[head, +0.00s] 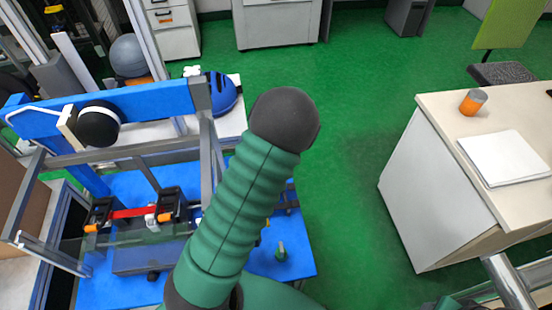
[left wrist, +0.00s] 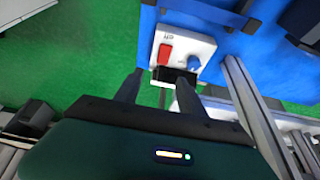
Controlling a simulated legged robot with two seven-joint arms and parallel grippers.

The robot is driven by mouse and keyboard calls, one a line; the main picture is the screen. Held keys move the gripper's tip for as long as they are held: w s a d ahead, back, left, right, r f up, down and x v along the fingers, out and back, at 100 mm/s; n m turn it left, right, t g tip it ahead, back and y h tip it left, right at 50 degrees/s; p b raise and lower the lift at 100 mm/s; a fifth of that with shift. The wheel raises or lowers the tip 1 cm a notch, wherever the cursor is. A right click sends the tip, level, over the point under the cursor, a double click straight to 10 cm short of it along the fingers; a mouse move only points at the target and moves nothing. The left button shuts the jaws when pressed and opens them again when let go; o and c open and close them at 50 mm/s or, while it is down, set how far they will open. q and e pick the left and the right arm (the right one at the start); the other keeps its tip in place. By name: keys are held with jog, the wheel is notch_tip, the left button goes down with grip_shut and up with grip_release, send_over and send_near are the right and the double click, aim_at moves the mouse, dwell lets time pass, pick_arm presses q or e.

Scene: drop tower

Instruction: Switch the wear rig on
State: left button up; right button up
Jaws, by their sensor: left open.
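The wear rig (head: 150,113), a blue frame with grey bars and a black round part, stands at the left in the head view. In the left wrist view, a white switch box (left wrist: 208,46) is mounted on a blue panel. It carries a red switch (left wrist: 165,54), a blue knob (left wrist: 194,63) and small lettering that seems to read "off". My left gripper (left wrist: 160,79) is open, its two dark fingers just below the box with a gap between them. Contact cannot be told. In the head view my green-sleeved arm hides part of the rig and the left gripper.
A light desk (head: 445,125) with an orange-and-grey cup (head: 473,102) and papers (head: 505,158) stands at the right. A blue helmet (head: 222,93) sits behind the rig. Grey bars pass close to the switch box at right. The green floor between is clear.

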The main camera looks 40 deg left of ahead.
pick_arm(q)
jog(key=x, duration=0.3)
jog(key=a+b+x, duration=0.1)
jog(key=x, duration=0.7)
jog(key=shift+s+a+f, duration=0.1)
jog(key=shift+s+a, duration=0.05)
jog(key=shift+a, duration=0.1)
jog(key=shift+f, duration=0.3)
jog(key=shift+d+f, duration=0.1)
jog(key=shift+d+r, duration=0.2)
jog(key=shift+d, duration=0.15)
jog(key=shift+c, duration=0.5)
jog(key=shift+a+f, duration=0.1)
jog(key=shift+a, duration=0.2)
jog(key=c, duration=0.7)
grip_shut()
pick_arm(e)
jog(key=shift+w+a+f, duration=0.1)
jog(key=shift+a+f, duration=0.35)
jog(key=shift+f, duration=0.4)
